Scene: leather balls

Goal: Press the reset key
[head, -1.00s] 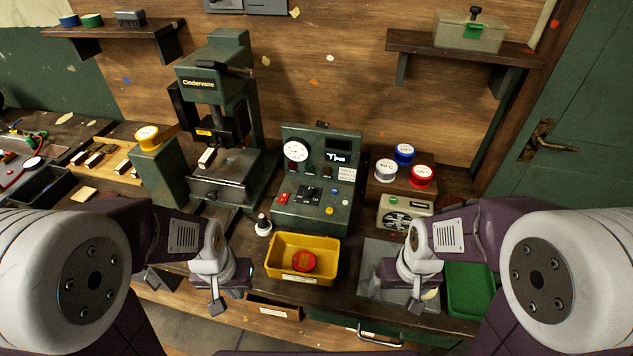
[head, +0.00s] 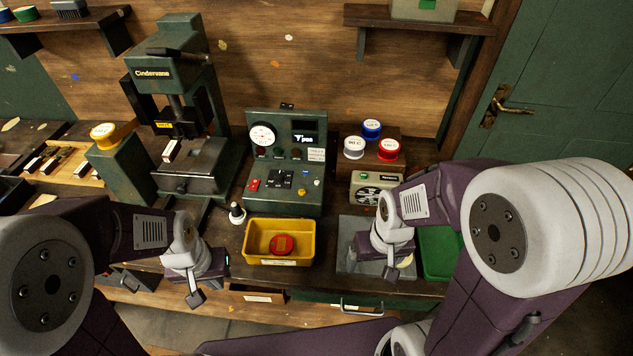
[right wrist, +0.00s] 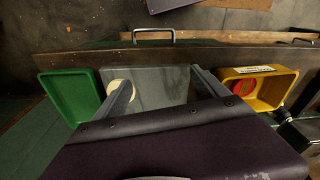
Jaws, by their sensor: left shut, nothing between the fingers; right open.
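The green control panel (head: 285,165) stands on the bench, with a dial, a small dark screen and a lower face of keys. A red key (head: 253,185), black keys (head: 286,178) and a yellow knob (head: 302,191) show there. The labels are too small to read, so I cannot tell which is the reset key. My left gripper (head: 196,296) is shut and empty, at the bench's front edge, left of the yellow tray. My right gripper (head: 391,270) is open above the grey mat; its fingers show in the right wrist view (right wrist: 165,88). Both are apart from the panel.
A yellow tray (head: 249,256) with a red tin (head: 282,244) lies in front of the panel. A dark-knobbed white object (head: 237,214) stands left of it. The press (head: 170,85) rises left of the panel; colored tins and a green tray (head: 436,262) are at the right.

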